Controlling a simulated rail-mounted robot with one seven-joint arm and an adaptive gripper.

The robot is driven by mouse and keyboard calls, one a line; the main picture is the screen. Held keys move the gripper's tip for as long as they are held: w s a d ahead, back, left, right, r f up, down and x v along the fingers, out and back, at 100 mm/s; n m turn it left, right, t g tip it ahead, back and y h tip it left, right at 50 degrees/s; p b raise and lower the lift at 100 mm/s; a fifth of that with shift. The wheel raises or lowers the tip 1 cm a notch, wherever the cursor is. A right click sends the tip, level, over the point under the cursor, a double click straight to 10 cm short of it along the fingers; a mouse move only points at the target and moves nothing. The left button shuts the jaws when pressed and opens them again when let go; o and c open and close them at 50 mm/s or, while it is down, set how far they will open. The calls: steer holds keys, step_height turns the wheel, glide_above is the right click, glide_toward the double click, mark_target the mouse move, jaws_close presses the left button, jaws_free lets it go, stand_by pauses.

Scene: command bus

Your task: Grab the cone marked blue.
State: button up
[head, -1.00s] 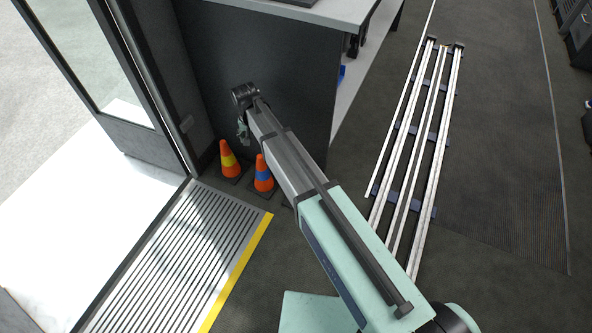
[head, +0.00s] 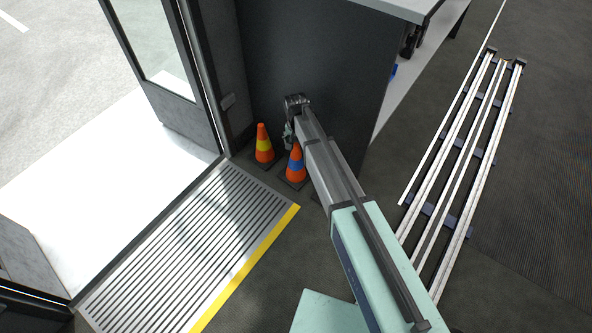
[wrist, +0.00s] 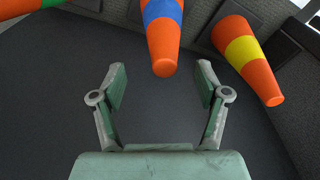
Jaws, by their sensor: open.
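The cone marked blue (head: 296,164) is orange with a blue band and stands on the dark floor by the grey cabinet. It also shows in the wrist view (wrist: 163,38), its tip pointing down between and just beyond my open fingers. My gripper (wrist: 161,84) is open with nothing between its fingers. In the head view my gripper (head: 289,134) is seen small, near the blue-banded cone's top and partly hidden by my arm. I cannot tell whether it touches the cone.
An orange cone with a green band (wrist: 52,4) is at the top left there. The cabinet (head: 310,75) is behind; a ribbed step with a yellow edge (head: 245,270) lies in front.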

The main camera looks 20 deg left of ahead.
mark_target(296, 149)
steer(key=shift+w+a+f+b, duration=0.15)
steer(key=shift+f+b, duration=0.65)
steer(key=shift+f, duration=0.6)
steer(key=shift+w+a+f+b, duration=0.15)
steer(key=shift+f+b, duration=0.65)
steer(key=shift+f, duration=0.55)
steer(key=shift+s+r, duration=0.1)
jaws_close()
